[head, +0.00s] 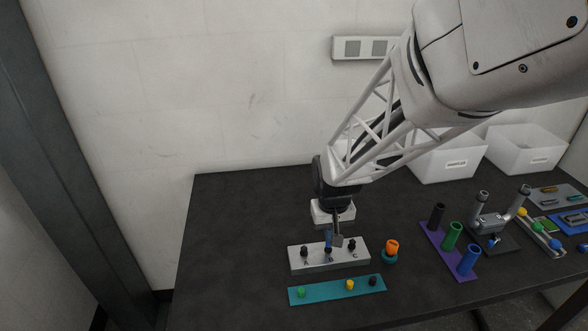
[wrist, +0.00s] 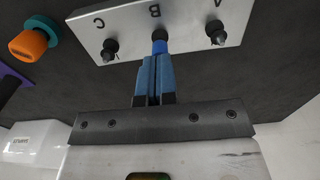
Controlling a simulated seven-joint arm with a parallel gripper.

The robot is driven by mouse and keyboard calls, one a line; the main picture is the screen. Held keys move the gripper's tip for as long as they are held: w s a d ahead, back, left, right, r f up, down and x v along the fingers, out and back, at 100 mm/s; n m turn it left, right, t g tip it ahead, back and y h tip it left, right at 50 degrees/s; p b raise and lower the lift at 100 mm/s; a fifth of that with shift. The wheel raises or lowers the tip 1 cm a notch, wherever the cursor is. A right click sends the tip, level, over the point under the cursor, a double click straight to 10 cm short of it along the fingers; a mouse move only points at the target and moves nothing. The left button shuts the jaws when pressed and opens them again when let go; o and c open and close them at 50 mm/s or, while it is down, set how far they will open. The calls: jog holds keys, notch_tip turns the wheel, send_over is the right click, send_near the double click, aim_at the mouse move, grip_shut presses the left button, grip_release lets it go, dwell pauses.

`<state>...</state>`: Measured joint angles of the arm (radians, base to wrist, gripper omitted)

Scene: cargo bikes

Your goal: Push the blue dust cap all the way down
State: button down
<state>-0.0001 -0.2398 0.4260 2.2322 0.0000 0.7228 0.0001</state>
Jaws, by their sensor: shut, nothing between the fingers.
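The blue dust cap (wrist: 159,47) shows at the middle post, marked B, of the light grey block (wrist: 185,18) in the wrist view. The block also shows in the head view (head: 300,265), lying on the dark table. My gripper (wrist: 154,62) is shut and empty, its blue fingers together and their tips right at the cap. I cannot tell whether they touch it. In the head view my gripper (head: 331,243) is above post B and hides most of the cap. How far down the cap sits cannot be made out. Posts A (wrist: 215,32) and C (wrist: 110,48) have dark tops.
A teal strip (head: 325,291) with green, yellow and black caps lies in front of the block. An orange-and-teal part (head: 391,250) stands just right of it. A purple rack (head: 448,262) with tubes stands farther right. White bins (head: 450,165) stand behind. The table's left is clear.

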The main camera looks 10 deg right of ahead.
jog(key=shift+f, duration=0.5)
dwell(0.5)
dwell(0.6)
jog(key=shift+r, duration=3)
jog(key=shift+r, duration=0.1)
jog(key=shift+s+r, duration=0.2)
jog(key=s+r+t, duration=0.1)
jog(key=s+r, duration=0.5)
jog(key=s, duration=0.3)
jog(key=s+r+t, duration=0.1)
jog(key=s+r, duration=0.5)
jog(key=s, duration=0.3)
jog(key=shift+d+t, duration=0.2)
jog(key=shift+t, duration=0.1)
